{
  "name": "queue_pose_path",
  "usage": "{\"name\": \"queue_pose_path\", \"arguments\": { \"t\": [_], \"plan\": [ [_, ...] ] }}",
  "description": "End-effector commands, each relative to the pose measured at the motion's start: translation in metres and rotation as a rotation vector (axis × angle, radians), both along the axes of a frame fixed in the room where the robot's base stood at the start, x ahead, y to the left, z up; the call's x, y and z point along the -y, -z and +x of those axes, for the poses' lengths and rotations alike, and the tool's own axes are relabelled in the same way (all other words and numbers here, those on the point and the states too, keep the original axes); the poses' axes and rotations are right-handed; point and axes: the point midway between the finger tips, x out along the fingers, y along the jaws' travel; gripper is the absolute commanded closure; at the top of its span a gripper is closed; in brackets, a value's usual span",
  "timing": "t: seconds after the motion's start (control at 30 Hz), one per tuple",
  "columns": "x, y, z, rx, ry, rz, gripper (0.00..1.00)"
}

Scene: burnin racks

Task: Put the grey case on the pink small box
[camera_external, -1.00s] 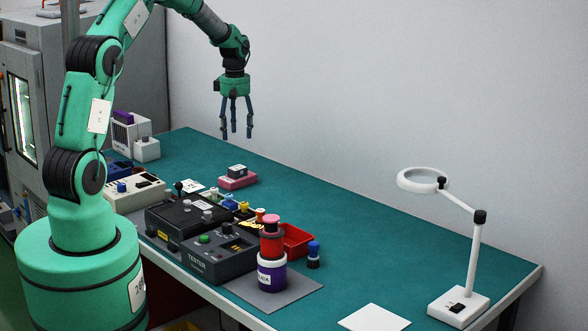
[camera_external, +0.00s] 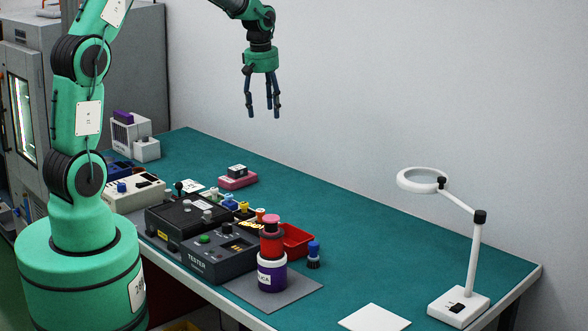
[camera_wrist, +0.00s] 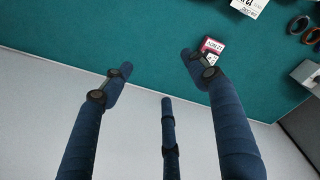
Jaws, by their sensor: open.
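The pink small box (camera_external: 238,183) lies flat on the green bench top, left of the middle in the external view. My gripper (camera_external: 262,112) is open and empty, high above the bench, up and to the right of the box. Its three dark blue fingers are spread and touch nothing.
A black tester (camera_external: 215,256), a stack of red and purple jars (camera_external: 271,272) and a red bin (camera_external: 297,240) stand in front of the box. A magnifier lamp (camera_external: 478,255) stands at the right. The bench's back middle is clear.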

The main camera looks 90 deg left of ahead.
Motion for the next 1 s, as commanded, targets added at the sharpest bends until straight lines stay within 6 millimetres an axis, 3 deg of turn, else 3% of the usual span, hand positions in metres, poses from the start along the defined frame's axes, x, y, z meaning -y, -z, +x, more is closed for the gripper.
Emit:
{"name": "queue_pose_path", "arguments": {
  "t": [0.03,0.2,0.43,0.67,1.0],
  "plan": [
    [0.024,-0.016,0.011,0.008,0.062,0.014,0.41],
    [0.101,-0.059,0.034,0.027,0.275,0.057,0.41],
    [0.206,-0.105,0.043,0.055,0.561,0.117,0.41],
    [0.305,-0.139,0.03,0.086,0.843,0.181,0.41],
    [0.432,-0.162,-0.021,0.136,1.256,0.285,0.41]
  ]
}}
